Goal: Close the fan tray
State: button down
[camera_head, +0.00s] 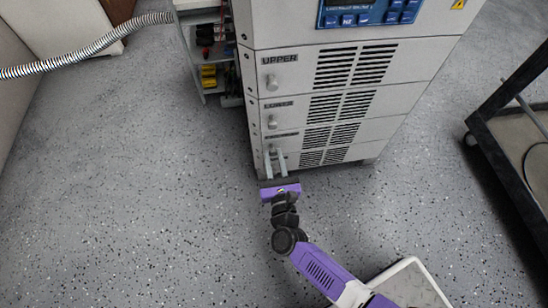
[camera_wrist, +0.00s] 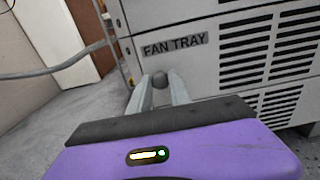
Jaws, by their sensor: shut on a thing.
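The fan tray (camera_head: 292,145) is the low drawer at the bottom of the grey cabinet, and its front looks about flush with the panels above; I cannot tell whether a small gap is left. In the wrist view its front (camera_wrist: 208,72) carries the label FAN TRAY and a small dark round knob (camera_wrist: 160,80). My gripper (camera_head: 275,153) is at the left part of the tray front. In the wrist view its two grey fingers (camera_wrist: 161,88) stand on either side of the knob, shut on it.
The UPPER drawer (camera_head: 297,72) and another drawer (camera_head: 290,115) sit above. An open side compartment (camera_head: 208,55) with yellow and red parts is at the cabinet's left. A ribbed hose (camera_head: 90,50) runs at upper left. A black-framed cart (camera_head: 500,130) stands right.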

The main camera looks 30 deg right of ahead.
jog(key=c, duration=1.2)
grip_release()
jog(key=shift+w, duration=0.1)
jog(key=shift+c, duration=0.2)
jog(key=p+v, duration=0.2)
jog(key=v, duration=0.5)
jog(key=shift+s, duration=0.35)
jog(key=shift+r, duration=0.1)
